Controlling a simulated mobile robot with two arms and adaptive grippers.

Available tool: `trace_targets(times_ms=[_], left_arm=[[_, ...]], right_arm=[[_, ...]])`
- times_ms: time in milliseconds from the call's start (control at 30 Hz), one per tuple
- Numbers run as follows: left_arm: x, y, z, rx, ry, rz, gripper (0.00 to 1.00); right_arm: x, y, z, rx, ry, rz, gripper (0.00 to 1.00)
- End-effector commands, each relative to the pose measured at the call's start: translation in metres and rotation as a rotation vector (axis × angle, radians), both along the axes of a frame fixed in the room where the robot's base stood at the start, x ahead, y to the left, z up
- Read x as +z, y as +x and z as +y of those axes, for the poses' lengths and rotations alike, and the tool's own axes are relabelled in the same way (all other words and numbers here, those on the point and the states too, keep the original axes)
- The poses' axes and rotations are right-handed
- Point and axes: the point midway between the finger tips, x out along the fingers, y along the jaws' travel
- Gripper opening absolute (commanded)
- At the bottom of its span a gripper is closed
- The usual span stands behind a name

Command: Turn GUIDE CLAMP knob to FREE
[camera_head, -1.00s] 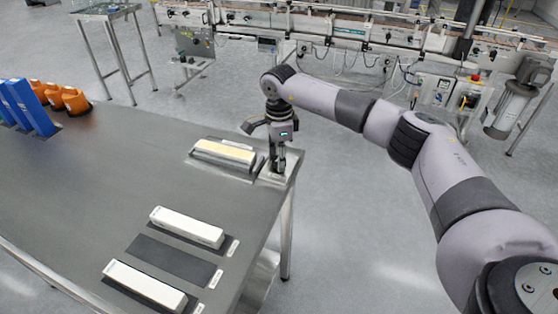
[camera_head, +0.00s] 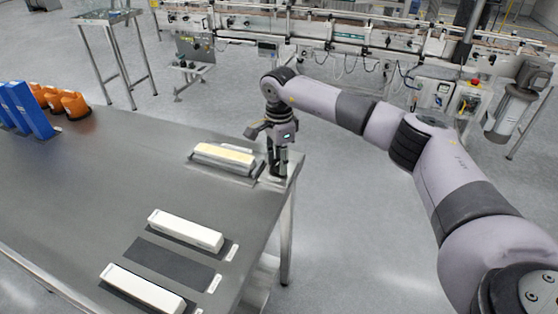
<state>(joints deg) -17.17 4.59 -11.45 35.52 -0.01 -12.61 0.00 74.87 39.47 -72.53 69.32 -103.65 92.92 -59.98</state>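My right gripper (camera_head: 277,168) points down at the far right corner of the steel table (camera_head: 110,190), beside a white block with a yellowish top (camera_head: 225,154). Its dark fingers are small and hide the spot under them, so I cannot tell whether they are open or hold anything. I cannot make out a knob marked GUIDE CLAMP or a FREE mark. My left gripper is not in view.
Two long white blocks (camera_head: 186,230) (camera_head: 145,288) lie on the table, with a bare dark mat (camera_head: 170,264) between them. Blue holders (camera_head: 30,112) and orange bottles (camera_head: 72,105) stand at the left. A conveyor machine (camera_head: 350,45) stands beyond open floor.

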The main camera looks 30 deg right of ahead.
Motion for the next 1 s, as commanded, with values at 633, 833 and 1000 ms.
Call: trace_targets(times_ms=[633, 833, 1000], left_arm=[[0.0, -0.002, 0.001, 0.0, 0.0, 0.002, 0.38], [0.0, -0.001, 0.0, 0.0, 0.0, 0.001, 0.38], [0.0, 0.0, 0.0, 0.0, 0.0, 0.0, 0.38]], right_arm=[[0.006, 0.0, 0.0, -0.002, 0.001, -0.001, 0.52], [0.041, 0.001, 0.0, -0.003, 0.0, -0.004, 0.52], [0.078, 0.001, 0.0, -0.003, 0.001, -0.004, 0.52]])
